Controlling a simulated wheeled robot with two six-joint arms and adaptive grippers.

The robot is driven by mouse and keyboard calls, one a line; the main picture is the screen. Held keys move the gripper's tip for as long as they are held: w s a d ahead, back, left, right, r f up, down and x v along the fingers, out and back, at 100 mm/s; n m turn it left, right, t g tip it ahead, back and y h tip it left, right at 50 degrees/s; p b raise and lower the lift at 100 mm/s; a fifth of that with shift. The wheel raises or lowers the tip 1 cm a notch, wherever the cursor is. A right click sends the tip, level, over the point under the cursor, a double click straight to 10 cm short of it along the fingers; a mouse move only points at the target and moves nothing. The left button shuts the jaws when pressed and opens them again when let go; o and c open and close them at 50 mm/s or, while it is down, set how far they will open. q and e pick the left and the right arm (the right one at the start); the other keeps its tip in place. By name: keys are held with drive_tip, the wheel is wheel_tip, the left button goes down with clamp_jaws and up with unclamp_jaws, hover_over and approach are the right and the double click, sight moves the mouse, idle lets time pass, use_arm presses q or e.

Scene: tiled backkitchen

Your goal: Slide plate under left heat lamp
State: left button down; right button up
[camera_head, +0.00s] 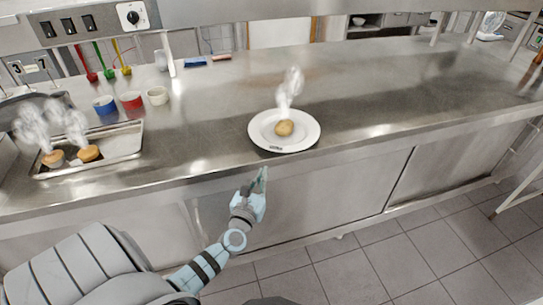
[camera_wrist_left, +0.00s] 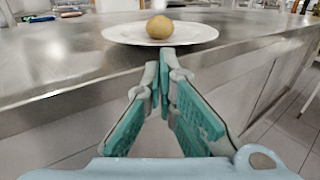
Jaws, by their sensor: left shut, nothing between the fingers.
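A white plate (camera_head: 309,135) with a steaming round potato-like item (camera_head: 284,128) on it sits near the front edge of the steel counter. In the left wrist view the plate (camera_wrist_left: 127,36) and the food (camera_wrist_left: 159,27) are just beyond my fingertips. My left gripper (camera_head: 262,174) is shut and empty, in front of the counter edge and apart from the plate. Its fingertips meet in the left wrist view (camera_wrist_left: 165,55). A fixture with switches and a dial (camera_head: 95,22) hangs at the top left; I cannot tell whether it is a heat lamp. My right gripper is out of view.
A metal tray (camera_head: 136,127) with steaming food stands at the left of the counter. Blue, red and cream cups (camera_head: 157,96) stand behind it. Upright coloured utensils (camera_head: 104,60) are farther back. The counter (camera_head: 400,90) right of the plate is clear.

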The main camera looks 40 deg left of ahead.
sight(271, 157)
use_arm(q)
drive_tip(key=b+x, duration=0.1)
drive_tip(key=x, duration=0.7)
drive_tip(key=shift+f, duration=0.1)
drive_tip(key=shift+w+a+b, duration=0.2)
drive_tip(key=shift+w+b, duration=0.1)
drive_tip(key=shift+w, duration=0.2)
